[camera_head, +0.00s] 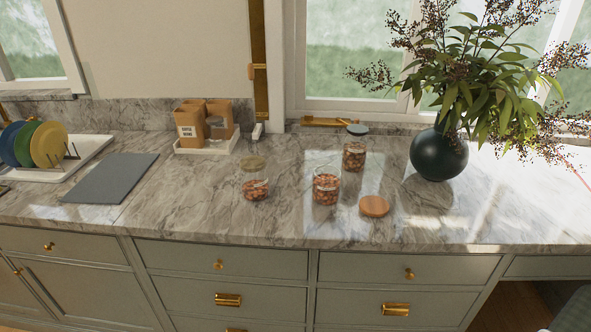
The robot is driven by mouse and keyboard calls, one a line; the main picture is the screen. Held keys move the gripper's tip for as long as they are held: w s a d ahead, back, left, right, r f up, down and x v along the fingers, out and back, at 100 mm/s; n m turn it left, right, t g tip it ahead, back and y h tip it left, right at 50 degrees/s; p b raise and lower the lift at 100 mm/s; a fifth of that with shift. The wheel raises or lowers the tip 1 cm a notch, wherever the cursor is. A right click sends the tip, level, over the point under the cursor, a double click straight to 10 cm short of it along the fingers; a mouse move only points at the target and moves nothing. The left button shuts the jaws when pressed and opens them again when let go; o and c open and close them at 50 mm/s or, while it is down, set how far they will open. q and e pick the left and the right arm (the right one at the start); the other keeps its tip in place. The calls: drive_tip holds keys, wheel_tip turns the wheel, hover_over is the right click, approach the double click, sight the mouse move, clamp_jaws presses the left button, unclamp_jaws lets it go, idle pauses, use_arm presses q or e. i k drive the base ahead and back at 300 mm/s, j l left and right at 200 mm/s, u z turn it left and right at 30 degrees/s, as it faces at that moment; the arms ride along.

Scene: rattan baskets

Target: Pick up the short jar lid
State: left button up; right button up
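A round wooden lid (374,206) lies flat on the marble counter, toward its front edge. Just left of it stands a short glass jar (326,188) of reddish-brown contents, with no lid visible on it. Another glass jar (255,188) with similar contents stands further left; an olive-tan lid (252,162) appears to sit on its top. Behind the middle jar, a taller jar (354,155) has a grey-blue lid (357,129). Neither of my grippers is in view.
A dark round vase (439,154) with wide-spreading foliage stands right of the jars. A grey board (112,178), a white dish tray (83,163) with colored plates and a wooden caddy (190,127) are at left. The counter (290,225) around the lid is clear.

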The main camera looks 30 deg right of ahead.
sight(374, 206)
drive_tip(key=z, duration=1.5)
